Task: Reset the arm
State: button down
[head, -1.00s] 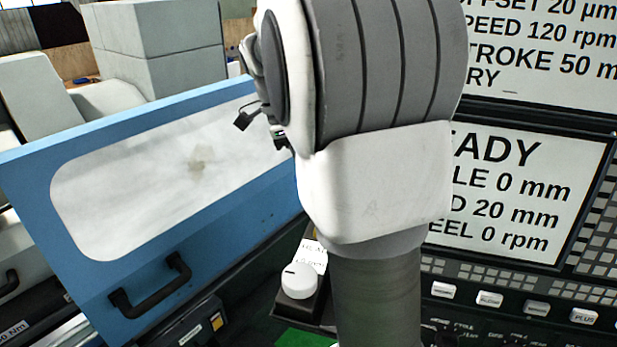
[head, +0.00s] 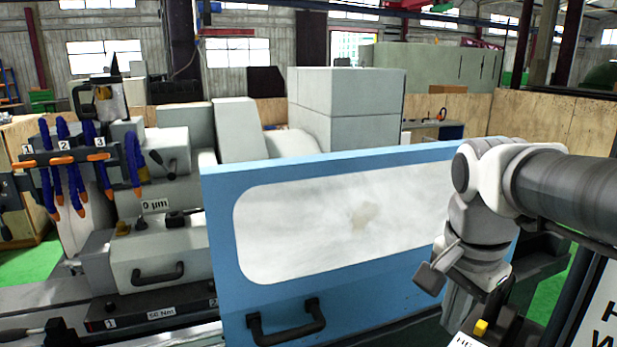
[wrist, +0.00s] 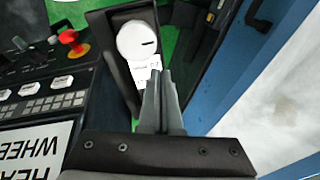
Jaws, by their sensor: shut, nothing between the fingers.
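My arm reaches in from the right edge of the head view and bends downward at the wrist. My gripper (wrist: 160,76) shows in the wrist view with its two grey fingers together and nothing between them. Its fingertips appear just below a white round knob (wrist: 137,41) on a dark panel; I cannot tell whether they touch it. In the head view the gripper hangs beside the right part of the blue door (head: 222,250), and its fingertips are hard to make out there.
The blue door has a cloudy window (head: 300,235) and a black handle (head: 286,322). The grinder's blue hoses (head: 70,165) stand at the left.

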jog(key=s+a+f+n+t+y+b, duration=0.1)
jog(key=s+a+f+n, duration=0.4)
jog(key=n, duration=0.7)
jog(key=s+f+t+b, duration=0.1)
jog(key=t, duration=0.1)
jog(key=shift+s+a+t+b, duration=0.3)
jog(key=shift+s+a+b, duration=0.05)
jog(key=shift+s, duration=0.05)
jog(key=shift+r, duration=0.15)
